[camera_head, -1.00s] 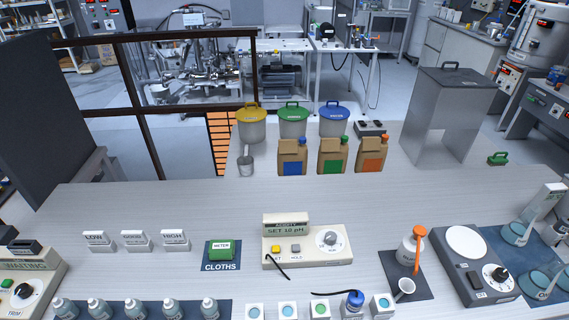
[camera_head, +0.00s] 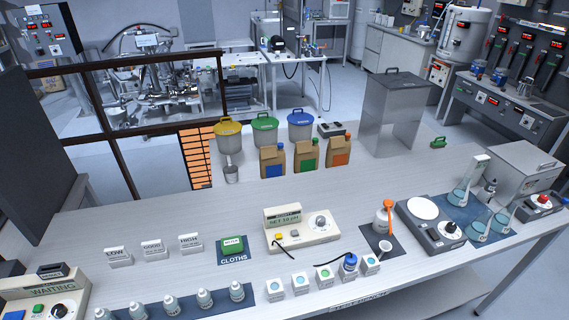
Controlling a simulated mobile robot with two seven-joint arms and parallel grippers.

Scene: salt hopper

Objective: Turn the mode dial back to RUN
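The beige meter (camera_head: 300,238) stands mid-table, its screen reading what looks like "SET 10 pH". A yellow button (camera_head: 279,236) and a grey button are to the left of the dial. A black cable lies over the meter's front left. Neither of my grippers is in view.

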